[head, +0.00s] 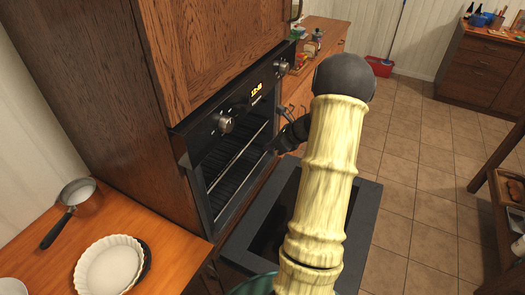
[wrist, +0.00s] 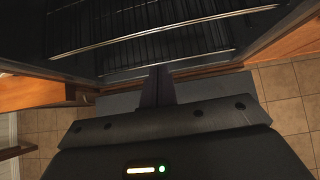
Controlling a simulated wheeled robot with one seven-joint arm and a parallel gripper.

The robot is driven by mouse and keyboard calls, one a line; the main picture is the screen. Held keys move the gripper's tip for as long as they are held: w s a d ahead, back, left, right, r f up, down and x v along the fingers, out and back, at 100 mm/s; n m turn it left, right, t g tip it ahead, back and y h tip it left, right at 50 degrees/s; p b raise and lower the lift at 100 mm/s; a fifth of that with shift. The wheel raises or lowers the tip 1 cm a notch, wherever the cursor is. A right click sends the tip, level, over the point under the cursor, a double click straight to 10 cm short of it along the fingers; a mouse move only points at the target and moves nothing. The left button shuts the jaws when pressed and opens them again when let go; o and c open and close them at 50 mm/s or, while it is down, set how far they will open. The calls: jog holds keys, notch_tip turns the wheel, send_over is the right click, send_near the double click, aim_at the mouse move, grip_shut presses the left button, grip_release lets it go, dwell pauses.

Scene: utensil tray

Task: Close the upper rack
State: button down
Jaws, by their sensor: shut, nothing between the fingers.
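The oven (head: 222,125) stands open, with its door (head: 362,215) folded down in front. Wire racks show inside; the upper rack (head: 240,152) has a pale front bar running across the opening. In the wrist view the upper rack's bar (wrist: 165,32) crosses the top of the picture, and a lower rack's bar (wrist: 170,63) shows beneath it. My gripper (head: 274,147) is at the right side of the oven opening, above the open door. Its dark fingers are together and empty in the wrist view (wrist: 158,82), pointing toward the racks. I cannot tell whether they touch a rack.
A counter at the left holds a saucepan (head: 77,191) and a white fluted dish (head: 108,264). Another counter (head: 325,35) with small items lies beyond the oven. Tiled floor (head: 410,150) is free to the right. A red bucket (head: 379,66) stands far back.

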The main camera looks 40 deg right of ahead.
jog(key=v, duration=0.5)
jog(key=shift+s+d+f+b, duration=0.15)
jog(key=shift+d+b, duration=0.15)
jog(key=shift+d, duration=0.1)
jog(key=shift+s, duration=0.15)
